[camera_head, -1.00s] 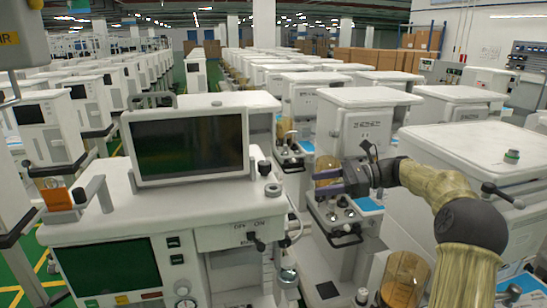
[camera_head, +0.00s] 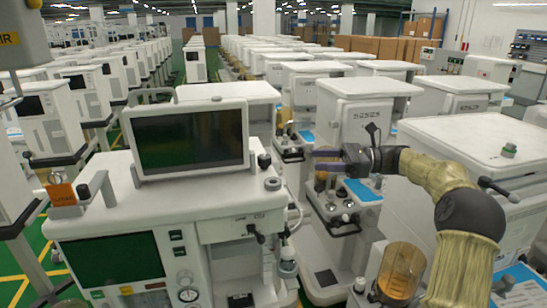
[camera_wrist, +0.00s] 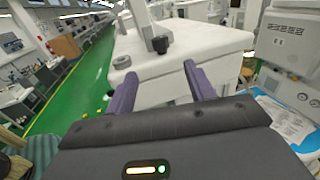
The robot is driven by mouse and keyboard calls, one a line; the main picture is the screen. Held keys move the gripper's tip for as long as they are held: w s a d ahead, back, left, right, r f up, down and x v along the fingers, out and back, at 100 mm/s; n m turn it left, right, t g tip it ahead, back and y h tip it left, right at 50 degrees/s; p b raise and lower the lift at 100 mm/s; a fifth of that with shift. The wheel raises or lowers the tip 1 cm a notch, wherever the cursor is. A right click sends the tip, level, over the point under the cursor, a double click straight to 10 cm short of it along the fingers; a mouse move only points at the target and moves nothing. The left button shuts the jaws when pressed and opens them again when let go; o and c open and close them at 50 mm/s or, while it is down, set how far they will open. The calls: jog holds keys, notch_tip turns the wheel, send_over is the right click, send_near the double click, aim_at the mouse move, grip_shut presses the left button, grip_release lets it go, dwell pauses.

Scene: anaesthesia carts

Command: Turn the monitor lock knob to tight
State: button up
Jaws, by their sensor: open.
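The monitor (camera_head: 190,138) stands on top of the nearest white cart, its dark screen facing my head camera. A black knob (camera_head: 264,161), which looks like the monitor lock knob, sits at the monitor's lower right edge. In the wrist view this knob (camera_wrist: 160,44) shows on the side of the monitor's support, ahead of my fingers. My gripper (camera_head: 318,160) is to the right of the knob, with a clear gap between them. Its purple fingers (camera_wrist: 161,74) are apart and empty in the wrist view. The knob's lock marking cannot be read.
A round grey fitting (camera_head: 273,184) sits on the cart top (camera_head: 215,200) below the knob. A black-handled control (camera_head: 256,235) sticks out from the cart's front. Another white cart (camera_head: 365,125) stands behind my gripper. Green floor (camera_wrist: 85,75) is open at left in the wrist view.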

aim_at(273, 168)
jog(key=a+p, duration=0.1)
jog(key=a, duration=0.3)
jog(key=a+p, duration=0.1)
jog(key=a, duration=0.3)
jog(key=w+a+p, duration=0.1)
jog(key=a, duration=0.4)
jog(key=shift+a+p, duration=0.1)
jog(key=shift+p, duration=0.25)
jog(key=c, duration=1)
